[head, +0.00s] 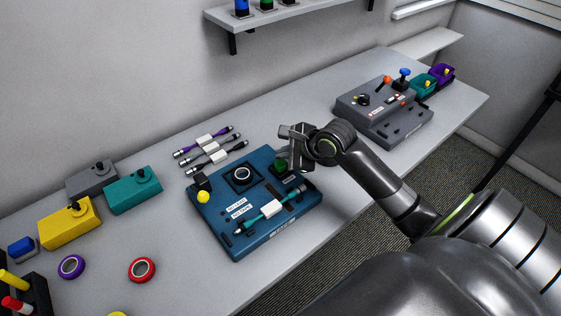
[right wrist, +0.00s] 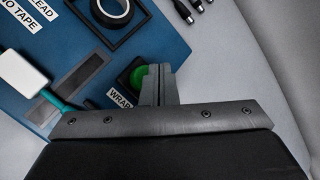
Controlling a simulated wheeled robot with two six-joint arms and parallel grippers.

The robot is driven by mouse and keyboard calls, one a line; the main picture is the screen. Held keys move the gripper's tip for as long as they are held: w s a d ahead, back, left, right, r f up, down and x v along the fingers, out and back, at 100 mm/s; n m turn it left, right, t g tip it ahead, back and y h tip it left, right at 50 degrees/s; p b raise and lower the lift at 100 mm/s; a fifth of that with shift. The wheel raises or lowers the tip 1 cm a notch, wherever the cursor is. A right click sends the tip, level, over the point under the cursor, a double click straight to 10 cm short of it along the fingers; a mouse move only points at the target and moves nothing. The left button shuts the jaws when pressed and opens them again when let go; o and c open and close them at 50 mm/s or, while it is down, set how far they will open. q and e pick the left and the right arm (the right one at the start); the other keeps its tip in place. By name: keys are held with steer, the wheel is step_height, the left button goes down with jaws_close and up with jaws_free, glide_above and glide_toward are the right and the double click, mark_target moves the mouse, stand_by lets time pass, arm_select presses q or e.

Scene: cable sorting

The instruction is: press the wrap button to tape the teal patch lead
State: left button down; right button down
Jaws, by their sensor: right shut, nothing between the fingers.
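The teal patch lead (head: 262,213), with a white label at its middle, lies across the front part of the blue taping station (head: 225,235). In the right wrist view part of the teal lead (right wrist: 62,104) shows at lower left. The wrap button is a green dome (right wrist: 140,77) in a dark housing with a WRAP label (right wrist: 121,99); in the head view it is the green button (head: 281,164) at the station's back right. My right gripper (right wrist: 160,72) is shut and empty, its fingertips beside the green button; contact cannot be told. My left gripper is not in view.
A black tape roll (head: 243,174) sits in a square holder on the station. Several other leads (head: 211,149) lie behind it. A grey machine (head: 383,115) stands at right. Yellow (head: 70,224) and teal (head: 133,193) boxes stand at left, with red (head: 142,270) and purple (head: 71,267) tape rolls nearby.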

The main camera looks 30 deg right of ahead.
mark_target(284, 165)
steer(key=shift+f+p, duration=0.35)
steer(key=shift+p, duration=0.1)
steer(key=shift+f, duration=0.7)
stand_by(0.5)
steer(key=shift+r+p, duration=1.1)
steer(key=shift+p, duration=0.65)
step_height(284, 165, up, 6)
steer(key=p, duration=0.8)
